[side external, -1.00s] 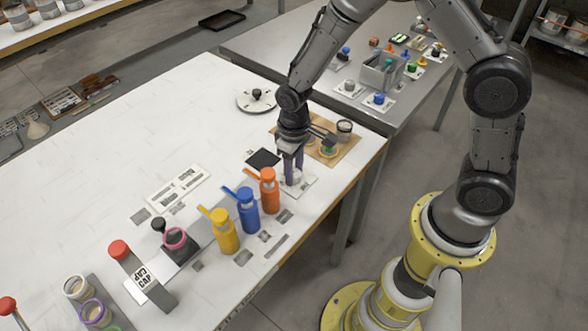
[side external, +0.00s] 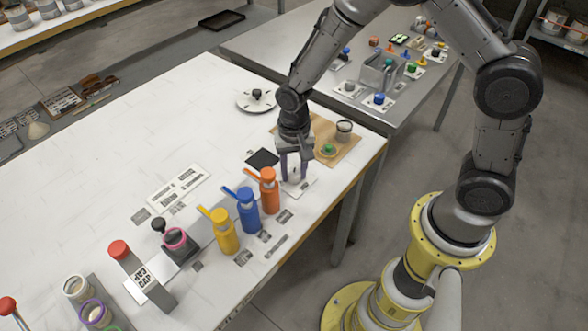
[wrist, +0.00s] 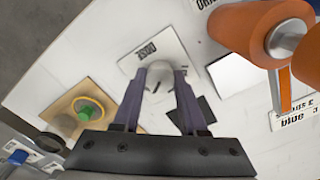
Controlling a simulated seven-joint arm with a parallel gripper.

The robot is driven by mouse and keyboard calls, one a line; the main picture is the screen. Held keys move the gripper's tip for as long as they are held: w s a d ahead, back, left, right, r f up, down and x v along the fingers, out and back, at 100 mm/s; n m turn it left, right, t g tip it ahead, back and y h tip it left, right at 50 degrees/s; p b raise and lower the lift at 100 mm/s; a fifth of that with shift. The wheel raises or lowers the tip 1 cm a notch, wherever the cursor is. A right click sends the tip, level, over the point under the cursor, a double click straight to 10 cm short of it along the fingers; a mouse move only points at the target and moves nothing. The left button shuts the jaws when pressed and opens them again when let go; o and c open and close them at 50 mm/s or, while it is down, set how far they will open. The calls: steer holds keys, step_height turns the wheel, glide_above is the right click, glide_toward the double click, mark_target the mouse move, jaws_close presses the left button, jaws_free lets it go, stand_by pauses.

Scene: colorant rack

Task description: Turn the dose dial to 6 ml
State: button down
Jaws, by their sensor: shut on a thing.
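The dose dial (wrist: 158,82) is a white knob on a white plate (wrist: 139,58) lettered DOSE in the wrist view. My gripper (wrist: 159,73) points down at it, with one purple-grey finger on each side, shut on the knob. In the side external view my gripper (side external: 293,178) stands at the dial near the table's right edge, and the plate (side external: 305,187) shows beside the fingers. The fingers partly hide the knob. I cannot read the dial's setting.
The orange bottle (side external: 268,192) stands close to my gripper, with the blue bottle (side external: 247,212) and yellow bottle (side external: 224,233) beyond it. A black square (side external: 263,159) and a tan board (side external: 345,150) with a jar (side external: 344,131) lie nearby.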

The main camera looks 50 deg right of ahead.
mark_target(294, 173)
steer(key=shift+r+m, duration=0.1)
steer(key=shift+m, duration=0.3)
steer(key=shift+c, duration=2.2)
jaws_free()
step_height(294, 173, up, 14)
